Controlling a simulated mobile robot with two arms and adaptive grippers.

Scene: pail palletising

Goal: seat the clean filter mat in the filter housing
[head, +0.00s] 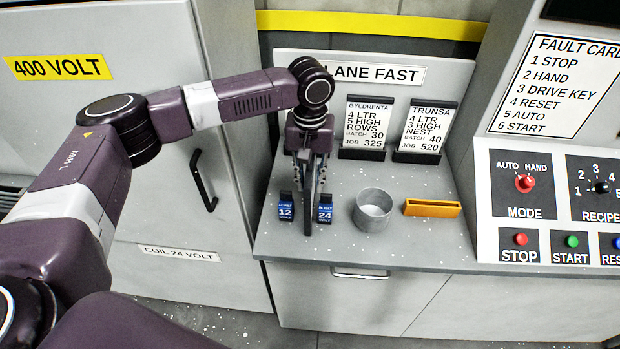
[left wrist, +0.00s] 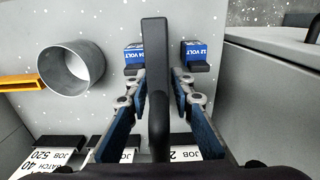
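My left gripper (head: 312,185) points down over the shelf below the sign "LANE FAST". Its fingers are close on both sides of a narrow dark grey piece (left wrist: 156,60), which seems to be held. The piece shows as a thin dark strip in the head view, so its full shape is hidden, and I cannot tell whether it is the filter mat. I cannot make out a filter housing in either view. My right gripper is in neither view.
Blue blocks marked 12 (head: 285,212) and 24 (head: 325,213) stand close by the gripper. A grey cup (head: 373,212) and an orange bar (head: 432,208) are to the right. A control panel (head: 545,165) bounds the right, a cabinet (head: 170,245) the left. The shelf's right front is clear.

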